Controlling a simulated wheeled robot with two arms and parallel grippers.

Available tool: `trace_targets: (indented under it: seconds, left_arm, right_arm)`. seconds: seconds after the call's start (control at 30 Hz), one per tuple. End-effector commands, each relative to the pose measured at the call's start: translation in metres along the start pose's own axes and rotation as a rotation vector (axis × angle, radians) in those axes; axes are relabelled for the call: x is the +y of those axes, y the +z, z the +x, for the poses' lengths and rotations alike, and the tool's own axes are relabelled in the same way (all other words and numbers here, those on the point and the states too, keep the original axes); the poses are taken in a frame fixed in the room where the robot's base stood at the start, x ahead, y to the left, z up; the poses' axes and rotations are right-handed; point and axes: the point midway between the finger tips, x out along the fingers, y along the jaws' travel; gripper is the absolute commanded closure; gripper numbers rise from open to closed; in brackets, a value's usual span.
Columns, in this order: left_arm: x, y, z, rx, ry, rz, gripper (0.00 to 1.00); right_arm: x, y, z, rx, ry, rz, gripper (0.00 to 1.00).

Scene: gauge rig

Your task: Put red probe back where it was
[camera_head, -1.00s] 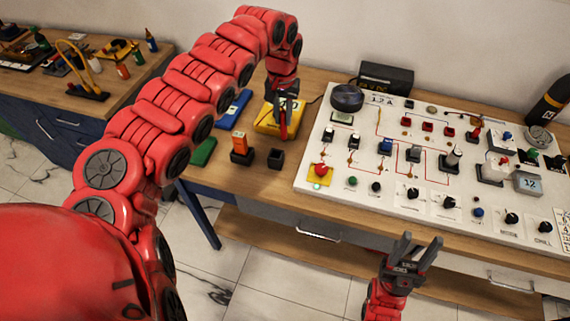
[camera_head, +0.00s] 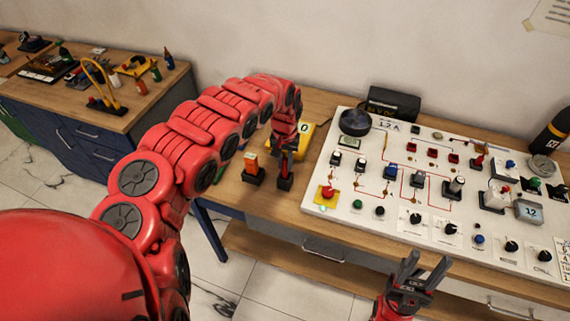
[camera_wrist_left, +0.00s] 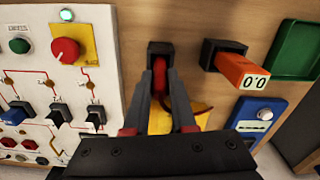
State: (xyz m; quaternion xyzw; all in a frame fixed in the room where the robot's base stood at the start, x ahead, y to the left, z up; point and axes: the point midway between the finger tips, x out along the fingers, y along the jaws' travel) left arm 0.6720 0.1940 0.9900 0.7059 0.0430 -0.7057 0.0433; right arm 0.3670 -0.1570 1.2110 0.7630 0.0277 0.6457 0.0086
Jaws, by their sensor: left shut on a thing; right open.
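My left gripper (camera_head: 285,160) is shut on the red probe (camera_wrist_left: 160,78), seen between the fingers in the left wrist view. The probe's end lines up with the opening of a small square black holder (camera_wrist_left: 160,48), which shows in the head view (camera_head: 284,184) just under the fingers. I cannot tell how deep the probe sits in it. The yellow meter (camera_head: 304,138) lies behind the gripper and is partly hidden by it. My right gripper (camera_head: 413,274) is open and empty in front of the bench's edge.
A second black holder (camera_head: 252,178) with an orange block (camera_head: 250,161) stands just left. A green tray (camera_wrist_left: 298,50) and a blue meter (camera_wrist_left: 254,120) lie nearby. The white gauge board (camera_head: 385,215) with knobs and switches fills the bench to the right.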

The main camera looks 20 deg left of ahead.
Motion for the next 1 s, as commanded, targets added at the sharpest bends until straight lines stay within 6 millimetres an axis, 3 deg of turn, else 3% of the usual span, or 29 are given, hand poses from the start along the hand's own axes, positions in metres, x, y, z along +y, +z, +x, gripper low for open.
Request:
trace_targets:
  seconds: [0.17, 0.57, 0.6, 0.73, 1.0]
  left_arm:
    - [0.001, 0.0, 0.015, 0.001, 0.001, 0.0, 1.0]
    - [0.0, 0.0, 0.021, 0.001, 0.0, -0.001, 1.0]
    - [0.0, 0.0, 0.02, 0.001, 0.0, -0.001, 0.73]
    - [0.0, 0.0, 0.02, 0.001, 0.0, -0.001, 0.49]
    - [0.0, 0.0, 0.019, 0.001, 0.0, -0.001, 0.46]
  right_arm:
    - [0.0, -0.001, 0.006, 0.0, 0.0, 0.0, 0.5]
    - [0.0, 0.0, 0.001, 0.0, 0.0, 0.0, 0.5]
    - [0.0, 0.0, 0.002, 0.0, 0.0, 0.0, 0.5]
    - [0.0, 0.0, 0.003, 0.0, 0.0, 0.0, 0.5]
    - [0.0, -0.001, 0.003, 0.0, 0.0, 0.0, 0.5]
